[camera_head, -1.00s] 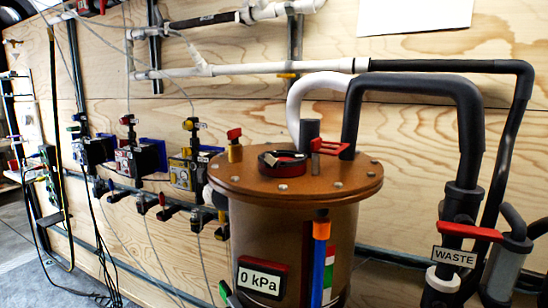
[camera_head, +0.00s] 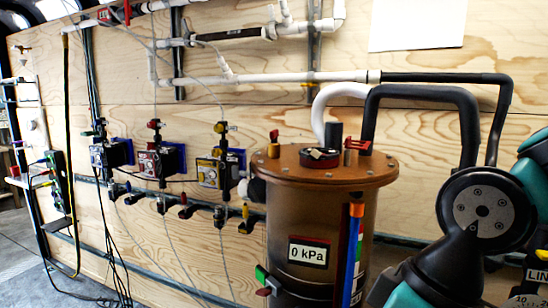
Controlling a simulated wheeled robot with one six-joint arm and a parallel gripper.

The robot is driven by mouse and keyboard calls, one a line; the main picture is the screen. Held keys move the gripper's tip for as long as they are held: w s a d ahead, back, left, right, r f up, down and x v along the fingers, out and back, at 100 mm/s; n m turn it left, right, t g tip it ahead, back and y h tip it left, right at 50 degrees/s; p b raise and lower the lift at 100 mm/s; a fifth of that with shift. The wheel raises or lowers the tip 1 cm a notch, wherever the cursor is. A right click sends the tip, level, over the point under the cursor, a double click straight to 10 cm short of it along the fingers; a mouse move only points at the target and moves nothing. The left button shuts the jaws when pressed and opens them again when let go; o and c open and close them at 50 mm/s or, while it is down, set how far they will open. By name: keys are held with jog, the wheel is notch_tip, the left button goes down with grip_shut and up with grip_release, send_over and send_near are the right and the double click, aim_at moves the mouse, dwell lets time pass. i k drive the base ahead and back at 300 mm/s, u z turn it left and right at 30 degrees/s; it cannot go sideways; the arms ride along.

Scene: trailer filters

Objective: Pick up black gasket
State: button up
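A round black piece (camera_head: 320,156) with red at its rim sits on the brown lid (camera_head: 375,171) of the tank. It may be the black gasket, but it is too small to tell whether a separate gasket lies there. No other clear black ring shows. My arm's teal and dark grey links fill the right edge of the view. My gripper is outside the frame.
The tank (camera_head: 330,222) carries a 0 kPa display (camera_head: 308,254). Black hoses (camera_head: 425,92) arch behind it. Several small pumps (camera_head: 160,160) and valves line the plywood wall at left. A green power strip (camera_head: 57,175) hangs at far left.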

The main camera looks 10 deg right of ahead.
aim_at(316, 153)
jog(key=u, duration=1.75)
jog(key=i, duration=1.35)
jog(key=z, duration=1.7)
